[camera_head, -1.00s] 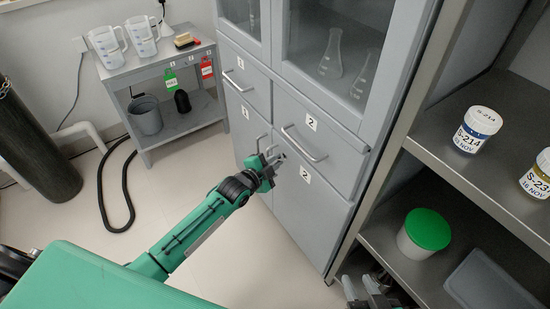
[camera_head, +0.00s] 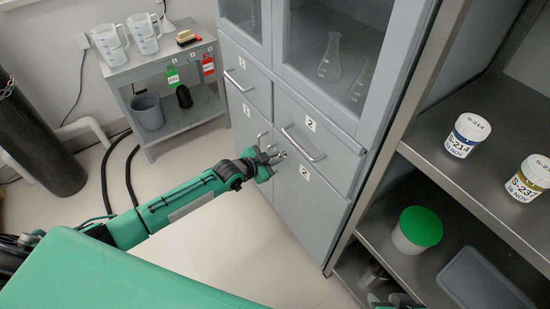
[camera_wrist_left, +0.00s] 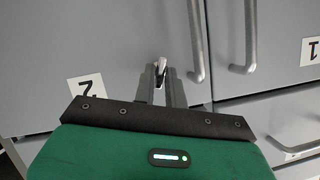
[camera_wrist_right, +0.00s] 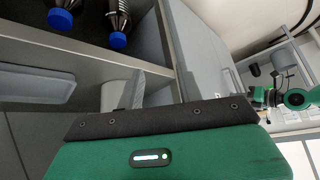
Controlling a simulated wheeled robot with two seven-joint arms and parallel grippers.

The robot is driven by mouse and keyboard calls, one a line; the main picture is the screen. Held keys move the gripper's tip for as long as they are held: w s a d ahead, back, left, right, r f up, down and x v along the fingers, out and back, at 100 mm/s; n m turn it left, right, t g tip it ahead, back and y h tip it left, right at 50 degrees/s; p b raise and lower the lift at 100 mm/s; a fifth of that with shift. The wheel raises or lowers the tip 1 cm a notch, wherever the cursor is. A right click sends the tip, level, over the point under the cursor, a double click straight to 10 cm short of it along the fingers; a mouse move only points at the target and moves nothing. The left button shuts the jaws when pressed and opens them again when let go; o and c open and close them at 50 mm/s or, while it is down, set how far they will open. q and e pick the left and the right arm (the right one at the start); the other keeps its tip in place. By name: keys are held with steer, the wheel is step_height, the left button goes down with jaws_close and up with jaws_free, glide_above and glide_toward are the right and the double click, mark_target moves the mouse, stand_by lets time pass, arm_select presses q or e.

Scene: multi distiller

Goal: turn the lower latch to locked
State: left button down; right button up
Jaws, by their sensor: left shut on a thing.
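The lower latch (camera_wrist_left: 160,70) is a small silver lever on the grey door marked 2. In the left wrist view it sits between my left gripper's fingertips (camera_wrist_left: 160,80), which are shut on it. In the head view my left gripper (camera_head: 272,160) is at the inner edge of the lower door (camera_head: 300,215), below the drawer with the long bar handle (camera_head: 303,143). The fingers partly hide the latch there, and I cannot tell its exact angle. My right gripper (camera_head: 378,283) is low beside the open shelves. Its finger opening is unclear in both views.
Open shelves at the right hold labelled jars (camera_head: 467,135) and a green-lidded tub (camera_head: 417,230). In the right wrist view, blue-capped bottles (camera_wrist_right: 117,38) stand near my right gripper. A grey side table (camera_head: 165,68) with jugs stands at the back left.

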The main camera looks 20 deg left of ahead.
arm_select(q)
steer(key=shift+a+f+n+g+h+b, duration=0.15)
steer(key=shift+n+g+h+b, duration=0.15)
steer(key=shift+n+b, duration=0.25)
steer(key=shift+n, duration=0.35)
arm_select(e)
steer(key=shift+w+a+f+t+y, duration=0.1)
steer(key=shift+w+a+t+y, duration=0.2)
steer(key=shift+a, duration=0.3)
steer(key=shift+w+a+f+t+y, duration=0.1)
steer(key=shift+w+a+t+y, duration=0.2)
steer(key=shift+a+t, duration=0.2)
steer(key=shift+w+a+f+t+y, duration=0.1)
steer(key=shift+w+a+t+y, duration=0.2)
steer(key=shift+a, duration=0.35)
steer(key=shift+w, duration=0.1)
arm_select(q)
steer(key=c, duration=1.5)
jaws_free()
steer(key=shift+r, duration=0.2)
